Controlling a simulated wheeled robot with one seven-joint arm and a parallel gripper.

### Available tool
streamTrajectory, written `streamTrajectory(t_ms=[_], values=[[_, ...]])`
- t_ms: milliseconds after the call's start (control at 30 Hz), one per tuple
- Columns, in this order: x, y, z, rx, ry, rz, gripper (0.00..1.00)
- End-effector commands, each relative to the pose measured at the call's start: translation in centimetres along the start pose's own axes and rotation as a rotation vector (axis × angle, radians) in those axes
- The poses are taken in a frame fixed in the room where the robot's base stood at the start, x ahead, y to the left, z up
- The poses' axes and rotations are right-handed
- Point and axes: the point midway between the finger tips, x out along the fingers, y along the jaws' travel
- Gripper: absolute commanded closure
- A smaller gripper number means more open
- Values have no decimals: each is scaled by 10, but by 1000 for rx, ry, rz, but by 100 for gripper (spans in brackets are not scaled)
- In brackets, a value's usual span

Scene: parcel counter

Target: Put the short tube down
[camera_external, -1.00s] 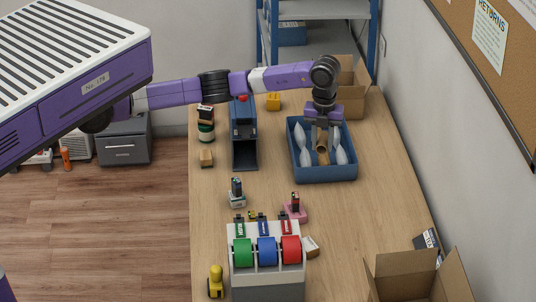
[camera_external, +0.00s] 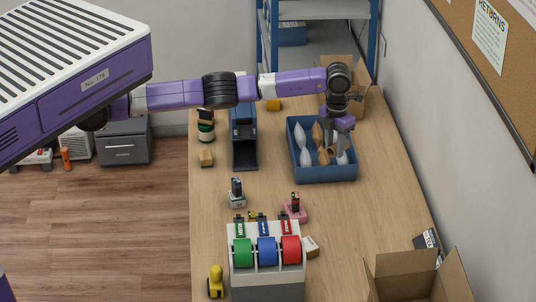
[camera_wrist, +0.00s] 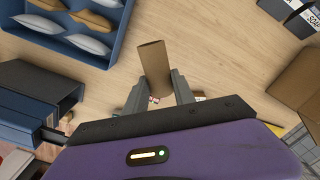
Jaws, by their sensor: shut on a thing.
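The short tube is a brown cardboard tube (camera_wrist: 154,62). In the wrist view it stands out from between the two grey fingers of my gripper (camera_wrist: 157,86), which is shut on it. Bare wooden counter shows behind the tube in that view. In the external view my gripper (camera_external: 341,148) points down and overlaps the right part of the blue tray (camera_external: 322,176). There the tube is small and partly covered by the fingers, and I cannot tell its height above the counter.
The tray holds white and tan padded packs, also seen in the wrist view (camera_wrist: 88,44). A dark blue rack (camera_external: 244,153) stands left of the tray. An open cardboard box (camera_external: 358,98) is behind it.

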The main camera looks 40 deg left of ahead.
Motion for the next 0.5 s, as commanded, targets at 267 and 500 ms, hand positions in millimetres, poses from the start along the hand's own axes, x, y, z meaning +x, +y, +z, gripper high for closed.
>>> streamTrajectory(t_ms=[267,500], values=[[10,14,11,172,0,-1,100],[11,13,13,239,1,-2,100]])
